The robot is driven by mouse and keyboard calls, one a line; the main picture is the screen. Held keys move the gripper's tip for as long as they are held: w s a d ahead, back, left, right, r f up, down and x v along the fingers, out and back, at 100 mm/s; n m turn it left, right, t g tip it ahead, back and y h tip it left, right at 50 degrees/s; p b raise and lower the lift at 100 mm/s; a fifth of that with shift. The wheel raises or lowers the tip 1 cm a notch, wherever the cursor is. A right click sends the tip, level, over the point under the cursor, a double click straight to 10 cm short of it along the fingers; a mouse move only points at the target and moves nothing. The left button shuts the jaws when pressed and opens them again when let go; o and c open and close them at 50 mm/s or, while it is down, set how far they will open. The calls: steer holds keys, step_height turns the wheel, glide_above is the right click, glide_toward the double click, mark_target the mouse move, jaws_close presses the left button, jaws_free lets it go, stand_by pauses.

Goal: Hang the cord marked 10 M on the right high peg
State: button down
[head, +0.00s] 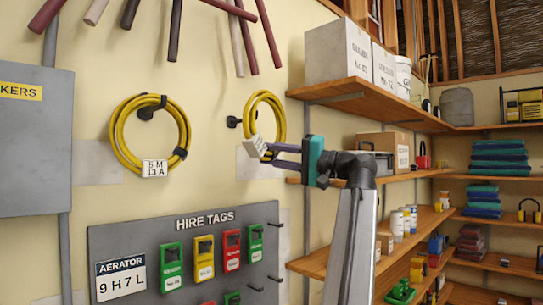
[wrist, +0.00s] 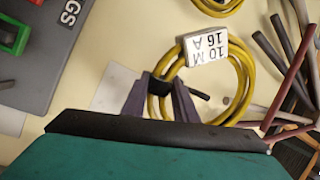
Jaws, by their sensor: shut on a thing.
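A coiled yellow cord (head: 281,118) is beside the right high peg (head: 233,122), a dark peg on the cream wall. I cannot tell whether the peg passes through the loop. My gripper (head: 268,150) is shut on the lower part of this coil. In the wrist view, my gripper's grey fingers (wrist: 159,98) close around the coil at its black strap (wrist: 159,83). The coil's white tag (wrist: 206,48) reads 10 M 16 A upside down there. In the head view the tag (head: 256,146) is turned and unreadable.
Another yellow coil (head: 120,135), tagged 5 M 13 A, hangs on the left peg (head: 150,106). A grey hire tags board (head: 185,238) is below. Wooden shelves (head: 370,92) with boxes stand on the right. Several dark rods (head: 175,30) hang above.

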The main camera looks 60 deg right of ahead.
steer(key=shift+w+d+b, duration=0.15)
steer(key=shift+w+d, duration=0.4)
steer(key=shift+w, duration=1.05)
steer(key=shift+w+d+b, duration=0.1)
steer(key=shift+w+d, duration=0.4)
steer(key=shift+w, duration=1.15)
steer(key=shift+w+d+b, duration=0.15)
steer(key=shift+w+d, duration=0.4)
steer(key=shift+w, duration=1.05)
steer(key=shift+w+f+b, duration=0.15)
steer(key=shift+f+b, duration=0.35)
steer(key=shift+f, duration=0.85)
steer(key=c, duration=1.3)
jaws_free()
steer(key=shift+c, duration=0.2)
steer(key=shift+f, duration=0.2)
steer(key=s+f+b, duration=0.1)
steer(key=s+b, duration=0.2)
steer(key=s, duration=1)
steer(key=shift+s+d+f, duration=0.3)
steer(key=shift+s+f, duration=0.1)
